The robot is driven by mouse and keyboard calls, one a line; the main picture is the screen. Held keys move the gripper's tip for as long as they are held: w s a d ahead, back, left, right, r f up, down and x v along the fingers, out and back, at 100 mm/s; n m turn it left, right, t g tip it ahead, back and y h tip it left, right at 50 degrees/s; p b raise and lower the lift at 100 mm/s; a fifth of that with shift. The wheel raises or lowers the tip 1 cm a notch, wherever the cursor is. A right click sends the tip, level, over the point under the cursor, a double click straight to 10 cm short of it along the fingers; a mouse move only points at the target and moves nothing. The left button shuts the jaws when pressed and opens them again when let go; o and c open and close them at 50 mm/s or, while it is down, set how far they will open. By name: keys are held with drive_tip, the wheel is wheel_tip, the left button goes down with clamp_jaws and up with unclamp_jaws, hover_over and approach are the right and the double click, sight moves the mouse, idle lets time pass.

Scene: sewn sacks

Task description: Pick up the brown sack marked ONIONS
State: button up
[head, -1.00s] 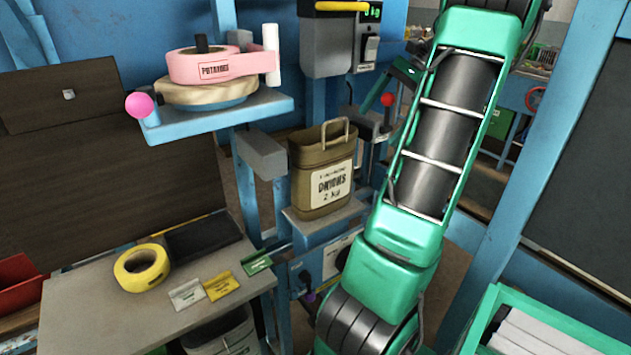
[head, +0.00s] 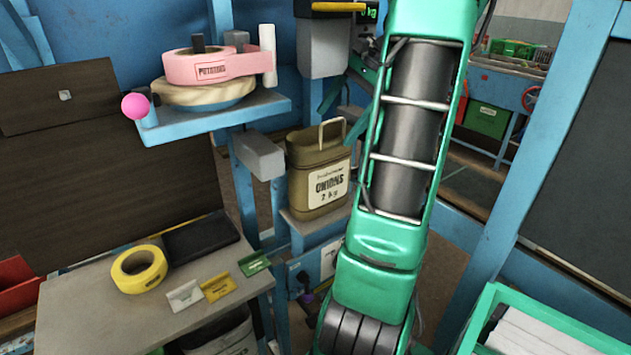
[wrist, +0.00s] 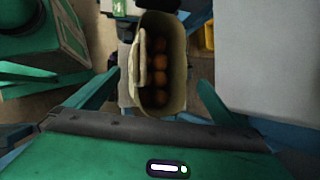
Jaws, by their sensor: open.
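The brown sack marked ONIONS (head: 319,172) stands upright on a small blue-grey platform, with a loop handle on top and a white label. In the wrist view the sack (wrist: 178,95) is seen from above, open at the top, with several brown onions inside and its handle along the left side. My gripper (wrist: 160,97) is open in the wrist view, one teal finger to the left of the sack and one to the right, neither visibly touching it.
A grey table (head: 150,310) with yellow tape (head: 139,269) and small tags lies lower left. A green crate (head: 545,315) is at lower right.

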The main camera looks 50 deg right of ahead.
drive_tip(key=shift+w+a, duration=0.15)
drive_tip(key=shift+a, duration=0.05)
drive_tip(key=shift+w+x, duration=0.15)
drive_tip(key=shift+x, duration=1.2)
drive_tip(key=shift+w+x, duration=0.1)
drive_tip(key=shift+x, duration=1.3)
drive_tip(key=shift+a+r, duration=0.2)
drive_tip(key=shift+c, duration=0.3)
